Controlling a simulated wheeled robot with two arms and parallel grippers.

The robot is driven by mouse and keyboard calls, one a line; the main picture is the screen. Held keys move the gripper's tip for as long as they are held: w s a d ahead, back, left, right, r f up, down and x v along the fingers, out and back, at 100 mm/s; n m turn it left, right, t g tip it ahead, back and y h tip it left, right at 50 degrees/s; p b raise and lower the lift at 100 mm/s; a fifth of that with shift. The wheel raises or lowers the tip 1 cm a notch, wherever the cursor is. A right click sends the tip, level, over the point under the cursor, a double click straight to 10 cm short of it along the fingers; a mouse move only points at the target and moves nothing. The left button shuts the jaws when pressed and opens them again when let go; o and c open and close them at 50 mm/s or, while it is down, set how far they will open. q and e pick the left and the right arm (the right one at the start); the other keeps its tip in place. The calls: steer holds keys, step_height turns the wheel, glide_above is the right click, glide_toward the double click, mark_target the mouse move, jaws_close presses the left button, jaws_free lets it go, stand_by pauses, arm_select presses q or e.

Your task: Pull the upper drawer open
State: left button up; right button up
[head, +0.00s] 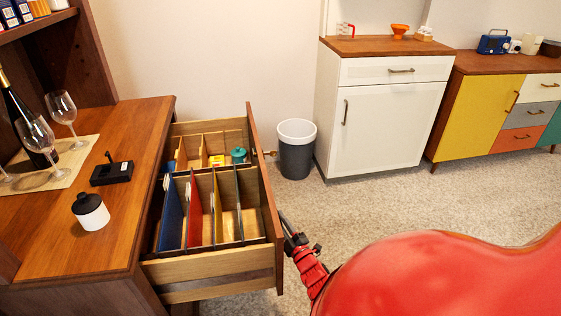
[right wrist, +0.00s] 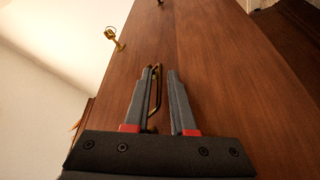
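The upper drawer (head: 213,266) of the wooden hutch stands pulled out well past the hutch top. Its inside shows dividers, with blue and red folders and a small teal jar. My right gripper (head: 285,222) is at the outer face of the drawer front (head: 265,185). In the right wrist view, the brass handle (right wrist: 155,92) lies between the fingers of my right gripper (right wrist: 161,70), close to the left finger. A gap shows on the right finger's side, so the gripper looks open around the handle. My left gripper is not in view.
A brass key (right wrist: 113,38) sticks out from the drawer face. Wine glasses (head: 62,110), a bottle and a white jar (head: 91,212) stand on the hutch top.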

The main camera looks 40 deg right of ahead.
steer(key=shift+s+a, duration=0.1)
steer(key=shift+s, duration=0.2)
steer(key=p+v, duration=0.3)
steer(key=v, duration=1.3)
steer(key=shift+s+a+p, duration=0.15)
steer(key=shift+s+p, duration=0.2)
steer(key=shift+s+f, duration=0.1)
steer(key=shift+f, duration=0.1)
